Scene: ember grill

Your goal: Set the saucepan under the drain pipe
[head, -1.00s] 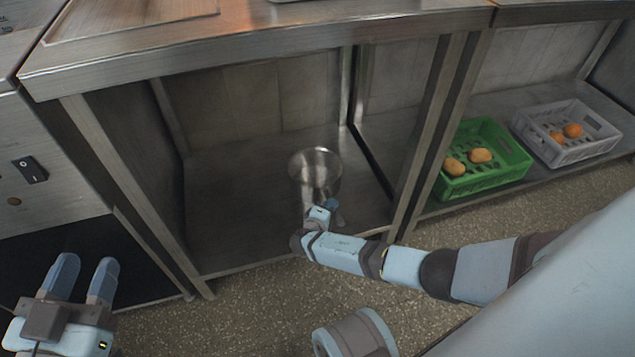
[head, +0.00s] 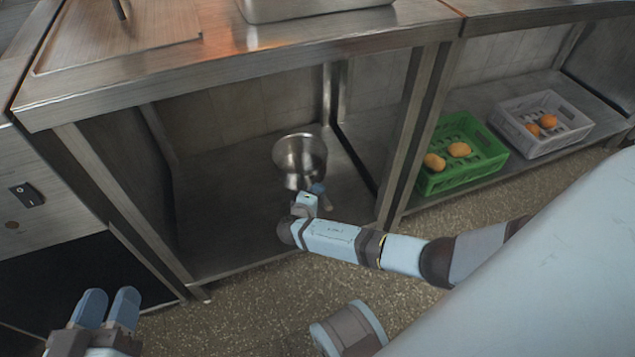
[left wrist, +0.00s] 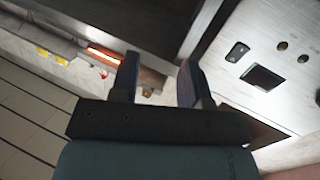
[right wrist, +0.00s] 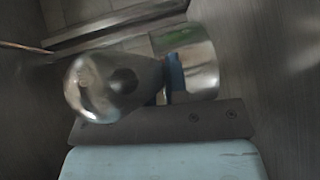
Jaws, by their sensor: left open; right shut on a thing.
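The shiny metal saucepan (head: 300,153) is at the lower shelf under the steel counter, towards its back right. I cannot tell whether its base touches the shelf. My right gripper (head: 312,190) is shut on it at its near side, and the grasp is partly hidden. In the right wrist view the saucepan's shiny metal (right wrist: 198,65) shows close beside a blue finger. My left gripper (head: 108,294) is open and empty at the lower left, in front of the steel unit; its two fingers also show in the left wrist view (left wrist: 158,68). I cannot make out a drain pipe.
Steel legs frame the shelf bay, with the counter (head: 240,72) above it. Bare shelf (head: 225,215) lies left of the saucepan. A green crate (head: 465,175) and a grey crate (head: 545,140), both with orange items, stand in the right bay.

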